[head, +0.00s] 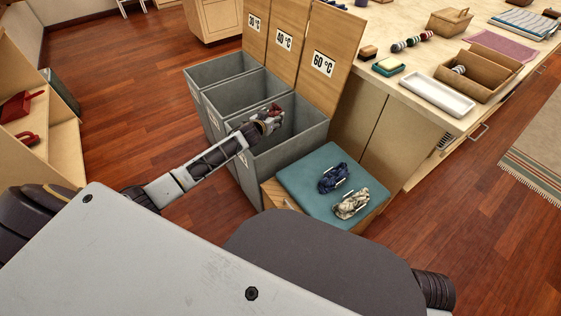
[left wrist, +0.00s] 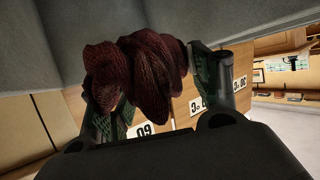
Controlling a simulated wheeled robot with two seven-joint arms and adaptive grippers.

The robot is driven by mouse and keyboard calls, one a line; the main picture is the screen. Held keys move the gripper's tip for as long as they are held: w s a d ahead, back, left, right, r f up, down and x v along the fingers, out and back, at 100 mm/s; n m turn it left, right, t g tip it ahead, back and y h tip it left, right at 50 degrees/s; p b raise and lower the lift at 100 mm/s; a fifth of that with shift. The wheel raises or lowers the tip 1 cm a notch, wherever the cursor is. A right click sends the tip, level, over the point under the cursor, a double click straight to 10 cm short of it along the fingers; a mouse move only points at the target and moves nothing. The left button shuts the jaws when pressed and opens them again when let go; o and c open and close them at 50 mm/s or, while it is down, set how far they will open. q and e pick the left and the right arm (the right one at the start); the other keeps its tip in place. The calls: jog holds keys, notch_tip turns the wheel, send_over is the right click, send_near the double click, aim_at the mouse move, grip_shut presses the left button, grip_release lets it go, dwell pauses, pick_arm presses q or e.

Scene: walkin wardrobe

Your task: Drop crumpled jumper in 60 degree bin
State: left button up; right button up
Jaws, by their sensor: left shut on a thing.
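The crumpled jumper (left wrist: 142,72) is a dark red knitted bundle between the fingers of my left gripper (head: 268,118). It also shows in the head view (head: 272,112), small and partly covered by the gripper. The gripper is shut on it, at the mouth of the 60 °C bin (head: 292,143). This is the nearest of three grey bins, and its wooden lid (head: 334,42) stands open with a "60 °C" label. My right gripper is not in view.
The 40 °C bin (head: 236,98) and 30 °C bin (head: 217,68) stand behind with lids open. A teal cushioned stool (head: 300,174) in front bears a dark blue garment (head: 333,178) and a beige garment (head: 351,205). A counter with trays (head: 440,96) stands right.

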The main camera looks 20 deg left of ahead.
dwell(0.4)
pick_arm(q)
jog(key=o, duration=1.4)
jog(key=shift+f, duration=0.15)
jog(key=shift+s, duration=0.2)
jog(key=shift+v, duration=5.85)
